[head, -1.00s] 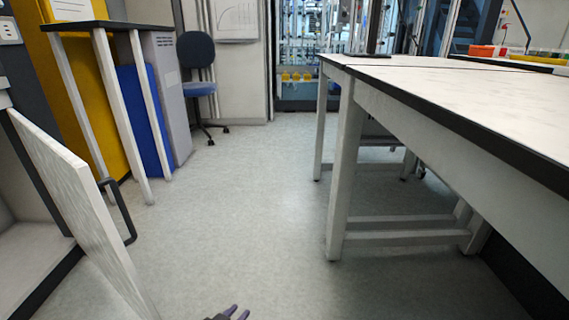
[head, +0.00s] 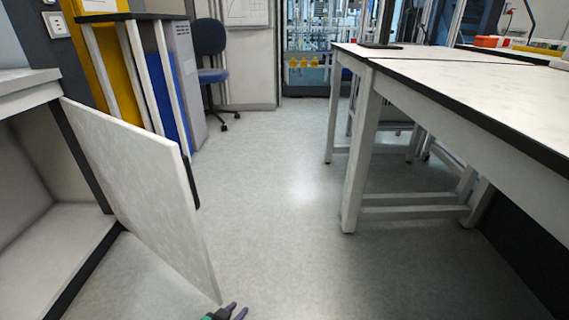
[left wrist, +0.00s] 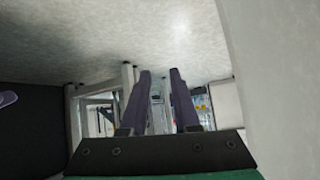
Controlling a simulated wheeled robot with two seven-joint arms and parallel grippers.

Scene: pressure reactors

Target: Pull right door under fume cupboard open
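The cupboard door (head: 140,185) is a pale panel standing open at the left of the head view, swung out from the low cupboard (head: 62,232). Its dark handle (head: 192,182) is on the panel's outer face near the free edge. My left gripper (head: 236,311) is at the bottom of the head view, just beyond the door's lower free corner. In the left wrist view its two purple fingers (left wrist: 161,95) are apart with nothing between them. A pale surface, probably the door (left wrist: 275,70), fills the right of that view. My right gripper is not seen in the head view.
A white-topped bench (head: 450,85) stands at the right on white legs. Clear floor (head: 275,210) lies between it and the door. A narrow table (head: 120,17), a blue chair (head: 210,75) and a grey cabinet (head: 185,75) are farther back.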

